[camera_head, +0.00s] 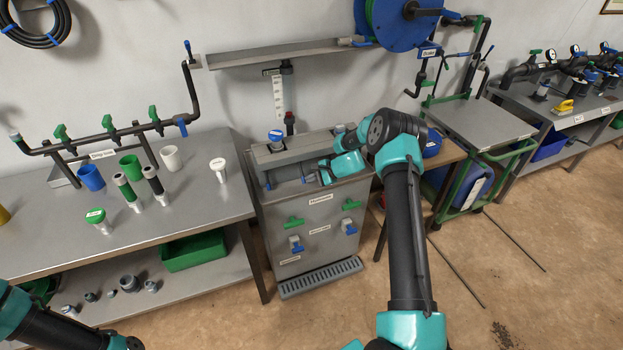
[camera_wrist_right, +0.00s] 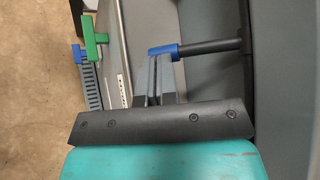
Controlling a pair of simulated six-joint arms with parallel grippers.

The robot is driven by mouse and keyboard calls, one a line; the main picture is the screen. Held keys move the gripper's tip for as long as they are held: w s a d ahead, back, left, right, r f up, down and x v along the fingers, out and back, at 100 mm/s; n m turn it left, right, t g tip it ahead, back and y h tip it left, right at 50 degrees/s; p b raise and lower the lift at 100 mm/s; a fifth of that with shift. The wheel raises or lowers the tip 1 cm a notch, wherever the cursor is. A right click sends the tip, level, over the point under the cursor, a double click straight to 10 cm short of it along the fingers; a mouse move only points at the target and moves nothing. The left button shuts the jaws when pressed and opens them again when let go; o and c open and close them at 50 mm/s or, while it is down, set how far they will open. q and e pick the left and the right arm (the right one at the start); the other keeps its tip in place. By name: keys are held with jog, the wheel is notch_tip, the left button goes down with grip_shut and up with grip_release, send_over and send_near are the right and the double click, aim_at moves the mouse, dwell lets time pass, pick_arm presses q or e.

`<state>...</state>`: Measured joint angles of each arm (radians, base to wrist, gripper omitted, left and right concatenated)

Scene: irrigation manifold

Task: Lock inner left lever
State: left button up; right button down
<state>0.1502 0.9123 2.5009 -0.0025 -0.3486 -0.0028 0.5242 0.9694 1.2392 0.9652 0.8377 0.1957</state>
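The grey cabinet (camera_head: 315,240) stands in the middle of the head view. Its upper recess holds small blue-ended levers, one at the left (camera_head: 268,186) and one by my right gripper (camera_head: 318,178). In the right wrist view, a blue-capped lever (camera_wrist_right: 166,52) with a dark shaft lies across the tips of my right gripper (camera_wrist_right: 158,65). The fingers are close together with a thin slit between them. They look shut, right at the blue cap; I cannot tell whether they press on it. My left arm shows at the lower left; its gripper is out of view.
The cabinet front carries green handles (camera_head: 293,222) and blue handles (camera_head: 297,248). A green handle also shows in the right wrist view (camera_wrist_right: 95,38). A steel bench (camera_head: 190,205) with cups stands at the left, a green-framed cart (camera_head: 480,130) at the right.

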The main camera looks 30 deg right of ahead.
jog(key=shift+w+d+f, duration=0.1)
jog(key=shift+w+f, duration=0.45)
jog(key=shift+f, duration=0.2)
jog(key=shift+w+d+f, duration=0.15)
jog(key=shift+w+f, duration=0.45)
jog(key=shift+w, duration=0.2)
jog(key=shift+r, duration=0.15)
jog(key=shift+r, duration=0.65)
jog(key=s+d+r, duration=0.2)
jog(key=s+d, duration=0.6)
jog(key=s, duration=0.3)
jog(key=shift+r, duration=0.2)
jog(key=shift+s, duration=0.1)
